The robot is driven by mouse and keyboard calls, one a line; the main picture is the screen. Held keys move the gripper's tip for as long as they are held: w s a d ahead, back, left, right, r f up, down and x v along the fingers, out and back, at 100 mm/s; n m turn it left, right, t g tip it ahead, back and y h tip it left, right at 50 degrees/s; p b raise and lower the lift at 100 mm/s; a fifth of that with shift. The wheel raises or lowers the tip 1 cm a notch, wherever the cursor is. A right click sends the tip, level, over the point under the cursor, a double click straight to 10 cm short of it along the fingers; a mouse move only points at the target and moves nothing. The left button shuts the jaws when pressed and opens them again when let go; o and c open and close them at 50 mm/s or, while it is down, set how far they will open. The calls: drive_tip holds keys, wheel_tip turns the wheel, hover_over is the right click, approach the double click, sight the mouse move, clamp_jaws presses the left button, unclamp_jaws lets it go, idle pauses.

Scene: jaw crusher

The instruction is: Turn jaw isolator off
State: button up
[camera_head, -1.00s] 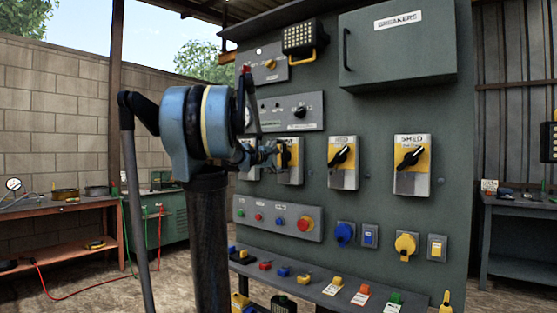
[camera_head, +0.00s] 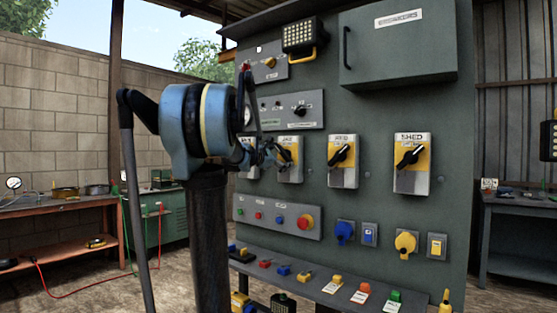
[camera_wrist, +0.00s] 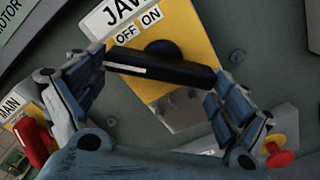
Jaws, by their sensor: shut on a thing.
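The jaw isolator is a yellow and grey plate (camera_head: 291,170) on the panel, second from left in its row. In the wrist view it carries a JAW label (camera_wrist: 115,13) with OFF and ON marks under it. Its black rotary handle (camera_wrist: 160,70) has a white stripe at its left end there. The stripe end points to the plate's upper left, on the OFF side. My gripper (camera_wrist: 158,82) is shut on the handle, one finger at each end; it also shows in the head view (camera_head: 272,153). The gripper partly covers the handle in the head view.
The feed isolator (camera_head: 343,174) and shed isolator (camera_head: 411,181) stand to the right. The main isolator (camera_wrist: 22,128) is close on the left, with a red part (camera_wrist: 36,140). A red emergency button (camera_head: 305,222) sits below. Open floor lies left of the panel.

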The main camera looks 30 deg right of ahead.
idle(0.5)
drive_tip(key=o, duration=0.7)
drive_tip(key=shift+w, duration=0.1)
drive_tip(key=shift+o, duration=0.2)
drive_tip(key=v, duration=1.2)
drive_tip(key=shift+f, duration=0.15)
